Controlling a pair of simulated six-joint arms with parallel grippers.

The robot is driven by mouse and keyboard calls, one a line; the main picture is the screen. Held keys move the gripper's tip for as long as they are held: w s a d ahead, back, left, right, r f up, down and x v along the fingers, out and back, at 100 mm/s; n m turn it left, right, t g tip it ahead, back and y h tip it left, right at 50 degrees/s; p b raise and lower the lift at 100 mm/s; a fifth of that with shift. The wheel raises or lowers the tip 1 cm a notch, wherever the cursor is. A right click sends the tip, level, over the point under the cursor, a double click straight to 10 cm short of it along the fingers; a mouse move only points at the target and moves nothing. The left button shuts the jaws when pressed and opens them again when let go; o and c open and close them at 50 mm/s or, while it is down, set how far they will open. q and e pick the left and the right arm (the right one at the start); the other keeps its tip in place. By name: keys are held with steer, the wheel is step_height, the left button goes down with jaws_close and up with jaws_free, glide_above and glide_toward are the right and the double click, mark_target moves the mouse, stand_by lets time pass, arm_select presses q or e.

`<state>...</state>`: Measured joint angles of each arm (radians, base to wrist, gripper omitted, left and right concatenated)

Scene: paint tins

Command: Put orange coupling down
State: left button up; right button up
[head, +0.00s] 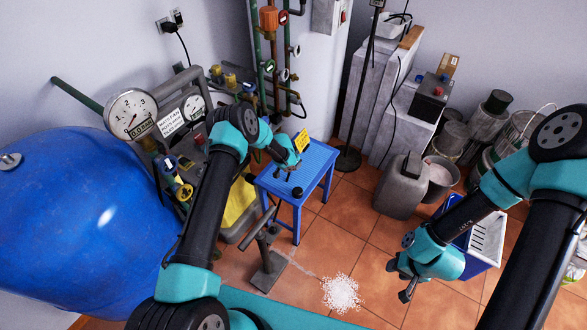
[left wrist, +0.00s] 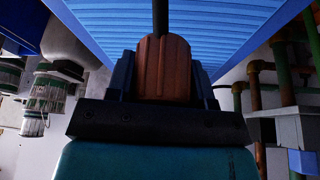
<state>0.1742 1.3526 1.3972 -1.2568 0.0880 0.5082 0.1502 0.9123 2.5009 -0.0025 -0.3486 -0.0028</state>
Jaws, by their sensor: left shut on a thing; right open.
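The orange coupling (left wrist: 164,70) is between the jaws of my left gripper in the left wrist view; it looks ribbed and brownish orange. A thin dark rod shows beyond it. In the head view my left gripper (head: 291,171) is over the blue slatted stool (head: 322,158), and the coupling is not clearly seen there. The stool's slats also fill the top of the left wrist view (left wrist: 215,40). I cannot tell whether the coupling touches the stool. My right gripper (head: 404,284) is open and empty above the tiled floor at the lower right.
A small black object (head: 297,191) is on the stool near my left gripper. A grey canister (head: 402,186) stands right of the stool. White granules (head: 341,293) lie on the floor. A blue tank (head: 80,220) fills the left.

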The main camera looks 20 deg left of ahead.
arm_select(q)
steer(key=shift+f, duration=0.1)
steer(key=shift+f, duration=1.8)
steer(key=shift+f, duration=0.15)
steer(key=o, duration=1.1)
steer(key=shift+v, duration=0.75)
steer(key=v, duration=1)
steer(key=shift+s+r, duration=0.2)
steer(key=shift+r, duration=0.15)
